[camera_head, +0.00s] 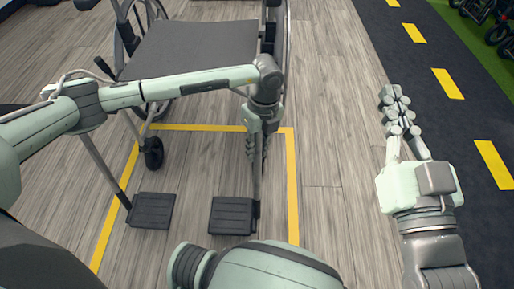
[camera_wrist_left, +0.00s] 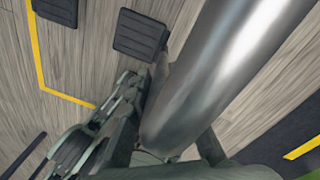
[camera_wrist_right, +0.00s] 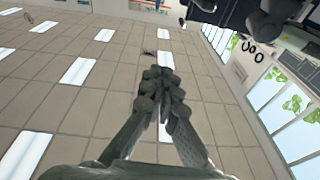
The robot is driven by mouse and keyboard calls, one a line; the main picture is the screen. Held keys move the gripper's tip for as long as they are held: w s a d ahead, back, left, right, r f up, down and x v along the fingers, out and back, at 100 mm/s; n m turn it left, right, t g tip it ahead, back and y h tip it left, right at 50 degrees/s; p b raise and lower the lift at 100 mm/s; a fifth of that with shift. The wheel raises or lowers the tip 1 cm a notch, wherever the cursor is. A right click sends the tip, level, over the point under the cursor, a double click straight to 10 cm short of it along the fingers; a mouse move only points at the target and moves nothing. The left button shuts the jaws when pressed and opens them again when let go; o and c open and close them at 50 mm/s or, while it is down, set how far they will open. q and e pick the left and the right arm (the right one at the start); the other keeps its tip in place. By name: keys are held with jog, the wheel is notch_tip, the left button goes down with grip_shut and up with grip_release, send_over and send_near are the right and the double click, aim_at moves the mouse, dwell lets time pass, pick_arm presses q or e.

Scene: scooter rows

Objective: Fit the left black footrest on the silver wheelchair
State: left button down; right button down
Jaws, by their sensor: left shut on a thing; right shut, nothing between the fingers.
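The silver wheelchair (camera_head: 190,50) with a dark grey seat stands at the top of the head view. My left gripper (camera_head: 257,155) is shut on the tube of the left black footrest (camera_head: 231,215), in front of the chair's picture-right side. The tube is upright, with its plate low, near the floor. In the left wrist view a thick silver tube fills the middle, and the black plate (camera_wrist_left: 140,34) shows beyond the fingers (camera_wrist_left: 125,95). My forearm and gripper hide the tube's upper end, so I cannot tell whether it touches the frame. My right gripper (camera_head: 394,98) is shut and empty, off to the right.
Another black footrest plate (camera_head: 152,210) on a tube is at the picture-left side. A small caster wheel (camera_head: 153,152) stands behind it. A yellow line (camera_head: 292,190) marks the wooden floor. A dark lane (camera_head: 430,100) and parked scooters (camera_head: 500,30) lie at right.

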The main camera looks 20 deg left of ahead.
pick_arm(q)
jog(key=shift+f, duration=0.35)
pick_arm(e)
jog(key=shift+s+a+r+t+y, duration=0.1)
jog(key=shift+s+r+t+y, duration=0.15)
jog(key=shift+r, duration=0.35)
jog(key=shift+s+a+r+t+y, duration=0.15)
jog(key=shift+r+t, duration=0.2)
jog(key=shift+r, duration=0.2)
jog(key=shift+r, duration=0.1)
pick_arm(q)
jog(key=c, duration=1.3)
grip_release()
jog(key=shift+f, duration=0.1)
pick_arm(e)
jog(key=shift+d, duration=0.1)
